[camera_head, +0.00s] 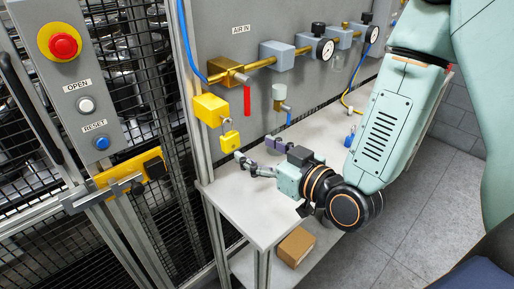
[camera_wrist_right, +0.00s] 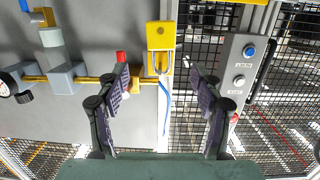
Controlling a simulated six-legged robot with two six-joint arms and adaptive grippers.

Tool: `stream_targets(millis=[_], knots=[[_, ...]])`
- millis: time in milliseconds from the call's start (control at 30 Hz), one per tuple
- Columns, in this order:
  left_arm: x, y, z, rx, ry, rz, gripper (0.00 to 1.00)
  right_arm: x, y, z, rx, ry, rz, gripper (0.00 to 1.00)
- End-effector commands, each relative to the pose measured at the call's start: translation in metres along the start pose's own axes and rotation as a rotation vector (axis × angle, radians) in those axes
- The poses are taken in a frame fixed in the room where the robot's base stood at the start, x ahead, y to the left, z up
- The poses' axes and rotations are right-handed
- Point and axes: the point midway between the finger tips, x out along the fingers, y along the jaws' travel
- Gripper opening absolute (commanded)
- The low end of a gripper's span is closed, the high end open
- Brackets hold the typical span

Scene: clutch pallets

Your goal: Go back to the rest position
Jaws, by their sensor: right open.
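My right gripper (camera_head: 257,152) is open and empty above the white table (camera_head: 232,205), its fingers pointing left toward the fence and panel. A yellow padlock (camera_head: 230,142) hangs by its shackle below a yellow lockout box (camera_head: 210,109), just left of the fingertips and apart from them as far as I can tell. In the right wrist view, the two purple-padded fingers of the gripper (camera_wrist_right: 159,80) stand wide apart. The yellow lockout box (camera_wrist_right: 160,36) shows beyond the gap between them. My left gripper does not show.
The grey panel carries a brass air line with a red handle (camera_head: 247,101) and gauges (camera_head: 325,49). A control box (camera_head: 70,85) with a red emergency button is on the mesh fence at left. A cardboard box (camera_head: 296,246) sits on the lower shelf. Floor at right is free.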

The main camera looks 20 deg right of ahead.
Motion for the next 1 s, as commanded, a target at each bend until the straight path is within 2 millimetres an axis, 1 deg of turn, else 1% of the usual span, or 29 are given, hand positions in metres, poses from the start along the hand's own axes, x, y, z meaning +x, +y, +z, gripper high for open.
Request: stream_targets(millis=[167,233,267,367,467,500,567,600,667,700,767,800,867,900,967,1000], knots=[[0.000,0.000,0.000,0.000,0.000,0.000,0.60,-0.002,0.000,0.000,0.002,0.000,-0.001,0.66],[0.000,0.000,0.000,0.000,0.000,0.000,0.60,-0.002,-0.001,0.004,0.022,-0.020,-0.005,0.66],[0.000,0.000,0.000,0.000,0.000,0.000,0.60,-0.002,-0.001,0.009,0.036,-0.042,-0.005,0.66],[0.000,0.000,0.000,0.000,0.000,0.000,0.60,-0.004,0.003,0.039,0.106,-0.176,0.026,0.66],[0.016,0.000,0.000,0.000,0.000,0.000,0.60,-0.015,0.003,0.107,0.183,-0.388,0.070,0.66],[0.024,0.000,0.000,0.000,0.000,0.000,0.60,-0.021,0.002,0.134,0.209,-0.465,0.088,0.66],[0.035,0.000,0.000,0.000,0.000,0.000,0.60,-0.033,0.000,0.174,0.241,-0.571,0.114,0.66],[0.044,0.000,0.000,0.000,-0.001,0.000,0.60,-0.042,-0.002,0.200,0.259,-0.639,0.130,0.66],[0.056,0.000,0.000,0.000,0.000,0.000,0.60,-0.057,-0.006,0.237,0.285,-0.739,0.156,0.66],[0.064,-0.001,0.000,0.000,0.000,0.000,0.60,-0.067,-0.009,0.261,0.301,-0.804,0.173,0.66],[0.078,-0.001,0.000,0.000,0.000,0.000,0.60,-0.085,-0.014,0.297,0.320,-0.901,0.198,0.66],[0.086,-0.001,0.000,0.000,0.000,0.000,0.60,-0.097,-0.017,0.320,0.330,-0.961,0.214,0.66],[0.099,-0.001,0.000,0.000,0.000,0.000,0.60,-0.116,-0.022,0.352,0.343,-1.048,0.237,0.66],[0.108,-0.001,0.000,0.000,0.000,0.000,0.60,-0.128,-0.026,0.371,0.346,-1.100,0.249,0.66],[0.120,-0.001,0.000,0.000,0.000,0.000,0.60,-0.145,-0.032,0.399,0.348,-1.172,0.264,0.66],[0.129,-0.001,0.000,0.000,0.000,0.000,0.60,-0.157,-0.035,0.416,0.348,-1.219,0.273,0.66]])
